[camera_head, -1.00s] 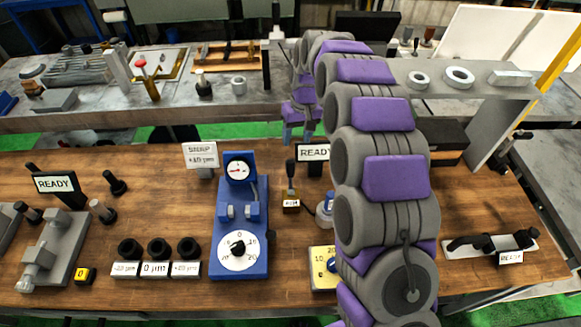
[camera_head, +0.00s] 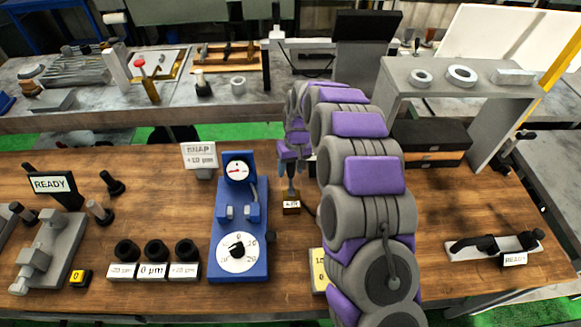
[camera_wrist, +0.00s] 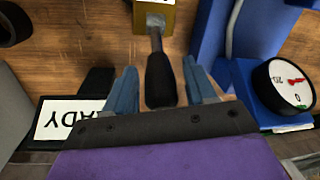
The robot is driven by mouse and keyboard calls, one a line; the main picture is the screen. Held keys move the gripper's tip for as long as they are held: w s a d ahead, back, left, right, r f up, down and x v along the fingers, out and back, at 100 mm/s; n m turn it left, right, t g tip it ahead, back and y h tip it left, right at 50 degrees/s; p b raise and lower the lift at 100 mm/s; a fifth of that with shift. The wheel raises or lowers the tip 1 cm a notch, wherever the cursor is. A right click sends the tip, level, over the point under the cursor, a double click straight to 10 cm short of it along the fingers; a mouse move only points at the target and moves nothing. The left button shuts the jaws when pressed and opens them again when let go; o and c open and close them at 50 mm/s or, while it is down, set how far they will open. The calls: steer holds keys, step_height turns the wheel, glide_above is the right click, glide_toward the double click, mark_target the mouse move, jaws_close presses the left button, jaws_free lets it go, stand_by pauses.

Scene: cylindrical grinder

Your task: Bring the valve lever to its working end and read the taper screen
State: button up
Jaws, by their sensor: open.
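The valve lever is a small upright lever on a gold base labelled AIR (camera_head: 291,208). In the wrist view its black grip (camera_wrist: 161,80) rises from the gold base (camera_wrist: 176,20). My gripper (camera_head: 287,165) is over the lever. In the wrist view my gripper (camera_wrist: 160,88) is open, with one blue finger on each side of the black grip and visible gaps. A small screen (camera_wrist: 68,121) shows upside down, partly covered, with "ADY" legible. In the head view my arm hides it. Which screen is the taper one, I cannot tell.
A blue gauge stand (camera_head: 240,220) with dial and knob stands left of the lever; its red-needled dial (camera_wrist: 291,84) is close right in the wrist view. A yellow-labelled box (camera_head: 319,270) is partly behind my arm.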

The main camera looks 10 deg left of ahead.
jaws_close()
stand_by(0.5)
